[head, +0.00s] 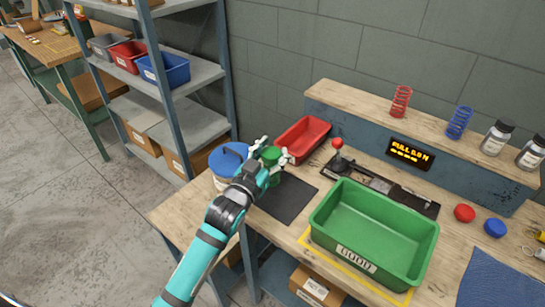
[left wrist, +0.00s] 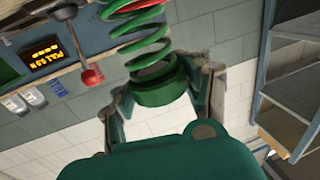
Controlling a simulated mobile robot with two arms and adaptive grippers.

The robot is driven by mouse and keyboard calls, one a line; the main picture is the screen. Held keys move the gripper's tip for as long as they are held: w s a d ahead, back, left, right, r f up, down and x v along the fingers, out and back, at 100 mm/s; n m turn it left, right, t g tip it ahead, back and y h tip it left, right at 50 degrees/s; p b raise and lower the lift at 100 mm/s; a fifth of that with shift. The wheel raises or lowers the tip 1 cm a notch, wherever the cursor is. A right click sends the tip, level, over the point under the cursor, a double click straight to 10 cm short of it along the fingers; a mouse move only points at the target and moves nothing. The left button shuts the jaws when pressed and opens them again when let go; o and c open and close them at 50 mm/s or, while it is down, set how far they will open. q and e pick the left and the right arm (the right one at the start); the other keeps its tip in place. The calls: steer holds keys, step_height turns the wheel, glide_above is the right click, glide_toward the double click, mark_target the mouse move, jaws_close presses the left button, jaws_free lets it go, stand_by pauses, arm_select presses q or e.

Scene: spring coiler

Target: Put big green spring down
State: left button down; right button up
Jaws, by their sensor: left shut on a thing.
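My left gripper (head: 273,152) is shut on the big green spring. In the left wrist view the left gripper (left wrist: 163,92) has its fingers on either side of the spring's dark green end cap (left wrist: 163,86), and the green coils (left wrist: 138,32) stretch away from it to the top edge. In the head view only a green bit of the spring (head: 271,155) shows between the fingers, near a dark mat (head: 289,203) on the wooden bench. The gripper hides much of the spring there, and I cannot tell whether it touches the bench. My right gripper is not in view.
A blue-lidded tub (head: 229,157) stands beside the gripper. A red tray (head: 303,137) lies behind it. A red-knobbed lever (head: 338,146) and a large green bin (head: 373,232) stand to the right. Red (head: 401,101) and blue (head: 460,122) springs stand on the back ledge.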

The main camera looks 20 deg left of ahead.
arm_select(q)
steer(key=shift+f, duration=1.1)
steer(key=shift+s+f, duration=0.1)
steer(key=c, duration=0.5)
jaws_free()
steer(key=shift+s, duration=0.15)
steer(key=s, duration=0.4)
steer(key=s+a+b, duration=0.1)
steer(key=s, duration=0.6)
steer(key=shift+s+a, duration=0.3)
